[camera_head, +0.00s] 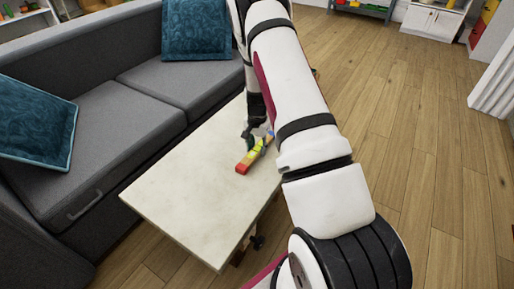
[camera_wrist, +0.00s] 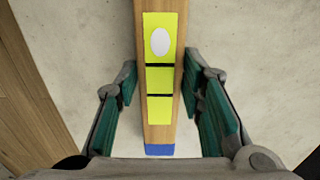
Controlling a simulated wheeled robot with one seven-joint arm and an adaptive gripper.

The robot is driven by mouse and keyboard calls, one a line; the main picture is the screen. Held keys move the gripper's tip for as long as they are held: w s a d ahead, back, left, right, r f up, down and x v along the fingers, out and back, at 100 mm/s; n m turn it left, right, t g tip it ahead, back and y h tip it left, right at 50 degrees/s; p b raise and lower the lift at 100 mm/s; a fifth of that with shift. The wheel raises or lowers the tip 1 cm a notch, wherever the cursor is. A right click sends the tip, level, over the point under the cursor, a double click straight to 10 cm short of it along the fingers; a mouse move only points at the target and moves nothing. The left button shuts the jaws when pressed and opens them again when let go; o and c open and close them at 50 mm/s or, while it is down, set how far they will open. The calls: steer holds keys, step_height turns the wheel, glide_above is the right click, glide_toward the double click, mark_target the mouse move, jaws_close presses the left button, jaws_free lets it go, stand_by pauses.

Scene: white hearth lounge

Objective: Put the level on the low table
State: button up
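The level (camera_head: 254,153) is a narrow bar with a red end, a yellow middle and a blue end. It lies on the pale top of the low table (camera_head: 180,195), near the table's right edge. In the wrist view the level (camera_wrist: 160,105) shows wooden sides, yellow panels with a white oval, and a blue end. My gripper (camera_wrist: 160,90) is open, its green-padded fingers on either side of the level with small gaps. In the head view my gripper (camera_head: 256,136) is at the level's far end, partly hidden by my arm.
A grey sofa (camera_head: 110,130) with teal cushions (camera_head: 196,28) runs along the table's left and far side. Wooden floor (camera_head: 420,150) is open to the right. A white cabinet (camera_head: 432,20) and a shelf stand at the back. The table's near half is bare.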

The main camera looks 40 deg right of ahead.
steer(key=shift+o, duration=1.1)
steer(key=shift+r, duration=0.15)
step_height(320, 180, up, 12)
steer(key=p, duration=0.4)
step_height(320, 180, up, 13)
steer(key=n, duration=0.3)
glide_above(257, 149)
steer(key=s+a, duration=0.2)
steer(key=a, duration=0.6)
steer(key=s+a+r+n+y, duration=0.1)
steer(key=s+a+r+n, duration=0.2)
steer(key=s+a+r, duration=0.7)
steer(key=s+a+r+n, duration=0.45)
steer(key=s+r, duration=0.25)
steer(key=s, duration=0.4)
steer(key=s+a+n+h, duration=0.1)
steer(key=s+a+n, duration=0.1)
steer(key=s, duration=1.3)
steer(key=shift+n, duration=0.75)
